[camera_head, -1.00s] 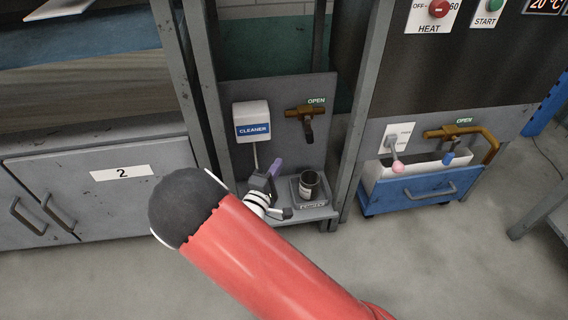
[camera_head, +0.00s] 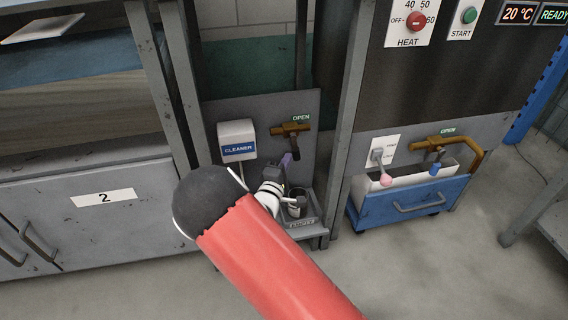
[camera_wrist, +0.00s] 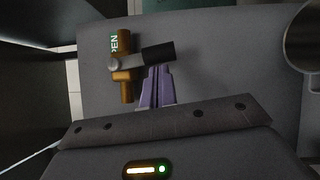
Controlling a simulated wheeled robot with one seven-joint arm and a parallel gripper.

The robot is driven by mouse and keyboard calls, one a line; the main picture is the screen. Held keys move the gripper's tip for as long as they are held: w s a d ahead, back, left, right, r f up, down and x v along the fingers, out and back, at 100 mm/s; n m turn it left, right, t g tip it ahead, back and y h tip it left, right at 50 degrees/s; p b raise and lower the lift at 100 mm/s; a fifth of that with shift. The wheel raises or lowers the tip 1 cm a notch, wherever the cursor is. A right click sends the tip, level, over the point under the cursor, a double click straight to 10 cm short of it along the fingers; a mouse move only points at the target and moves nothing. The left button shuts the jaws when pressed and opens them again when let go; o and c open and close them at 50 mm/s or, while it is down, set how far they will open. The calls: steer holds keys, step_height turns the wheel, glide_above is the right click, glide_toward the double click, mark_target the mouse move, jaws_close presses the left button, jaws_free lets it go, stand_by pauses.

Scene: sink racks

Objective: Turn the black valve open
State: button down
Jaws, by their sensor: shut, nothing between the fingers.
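The black valve (camera_head: 296,150) is a dark handle hanging from a brass pipe (camera_head: 290,129) under a green OPEN label on the grey back panel. In the wrist view its black grip (camera_wrist: 158,52) sits on a grey lever, pointing right from the brass body (camera_wrist: 126,82). My gripper (camera_head: 287,159) is just below and left of the handle in the head view. In the wrist view its purple fingers (camera_wrist: 158,70) are shut and empty, with tips beside the black grip. I cannot tell whether they touch it.
A white cleaner box (camera_head: 237,139) is left of the valve. A metal cup (camera_head: 298,205) stands on the ledge below, partly hidden by my arm; its rim shows in the wrist view (camera_wrist: 303,40). Grey posts flank the bay.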

steer(key=shift+w+d+f+n+t, duration=0.15)
steer(key=shift+d+n+t, duration=0.2)
steer(key=shift+n, duration=0.25)
steer(key=d+n+t, duration=0.1)
steer(key=d+n, duration=0.1)
steer(key=n, duration=0.1)
steer(key=shift+w+f+t+b, duration=0.2)
steer(key=shift+t+b, duration=0.15)
steer(key=w+d+r, duration=0.1)
steer(key=d+r, duration=0.2)
steer(key=d, duration=0.3)
steer(key=shift+w+r+p, duration=0.3)
steer(key=shift+w+p, duration=0.1)
steer(key=shift+r, duration=0.1)
stand_by(0.5)
stand_by(0.3)
